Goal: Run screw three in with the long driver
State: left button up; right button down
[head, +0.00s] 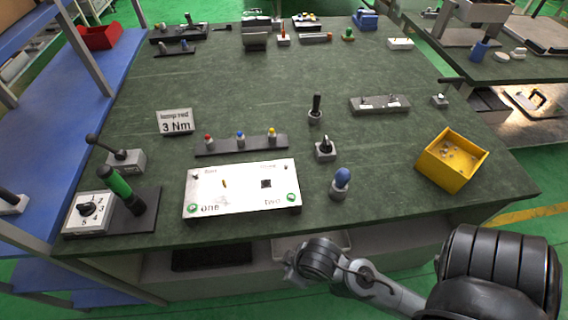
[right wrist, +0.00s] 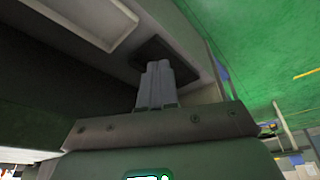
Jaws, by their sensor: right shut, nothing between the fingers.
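A white panel (head: 242,191) lies near the table's front edge, with "one" and "two" lettering, green marks and small fittings. Screw three is not legible. A green and black handled tool (head: 120,188) leans on a dark base at the front left; I cannot tell whether it is the long driver. A yellow box (head: 452,160) at the right holds a few small pieces. In the right wrist view my right gripper (right wrist: 157,68) is shut and empty, its fingers together. The head view shows my right arm low in front of the table. My left gripper is not in view.
A dial box (head: 88,213) and a lever box (head: 124,160) stand at the left. A "3 Nm" sign (head: 175,122) and a rail with red, blue and yellow knobs (head: 241,145) are behind the panel. A blue-topped knob (head: 341,184) stands right of it.

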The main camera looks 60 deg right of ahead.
jog(key=shift+d, duration=0.1)
jog(key=c, duration=0.6)
grip_release()
